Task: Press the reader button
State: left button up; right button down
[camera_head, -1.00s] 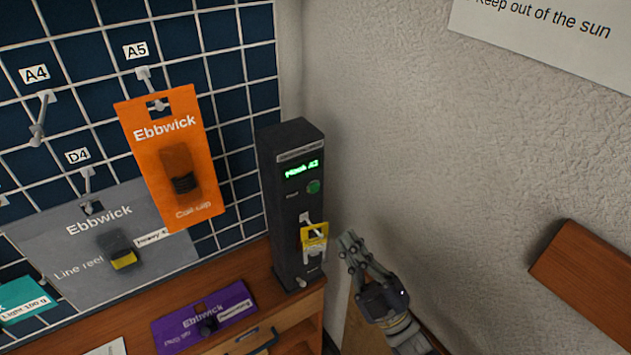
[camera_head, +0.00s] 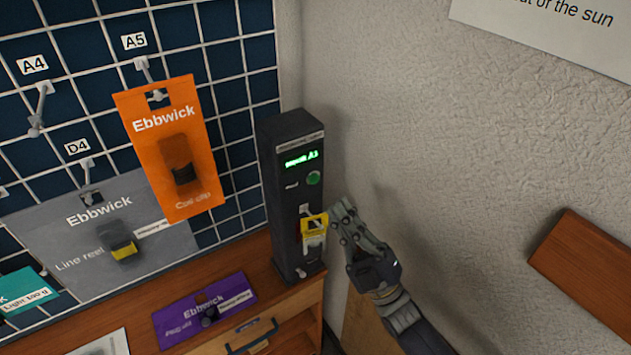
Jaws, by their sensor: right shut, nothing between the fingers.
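The reader (camera_head: 283,213) is a tall dark box standing on the right end of the wooden counter. Its green display is lit at the top, with text too blurred to read surely. My right gripper (camera_head: 341,208) is shut and empty, to the right of the tag and below the button, apart from the button. Whether it touches the tag I cannot tell. My left gripper is not in view.
An orange Ebbwick pack (camera_head: 202,184) and a grey one (camera_head: 72,252) hang on the dark grid wall. A purple pack (camera_head: 238,288) lies on the counter (camera_head: 145,309). The textured wall (camera_head: 430,180) is close on the right, with a wooden board (camera_head: 588,268).

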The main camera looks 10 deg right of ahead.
aim_at(314, 179)
jog(key=shift+w+a+b, duration=0.35)
jog(key=shift+w, duration=0.55)
jog(key=shift+w+a+b, duration=0.3)
jog(key=shift+w, duration=0.6)
jog(key=shift+w+a+b, duration=0.35)
jog(key=shift+w, duration=0.55)
jog(key=shift+w, duration=0.15)
jog(key=shift+w+a, duration=0.15)
jog(key=shift+w, duration=0.1)
jog(key=shift+w+a+b, duration=0.15)
jog(key=shift+w+b, duration=0.25)
jog(key=shift+b, duration=0.15)
jog(key=shift+s, duration=0.15)
jog(key=shift+s+d+p, duration=0.3)
jog(key=shift+s+d, duration=0.05)
jog(key=shift+s, duration=0.35)
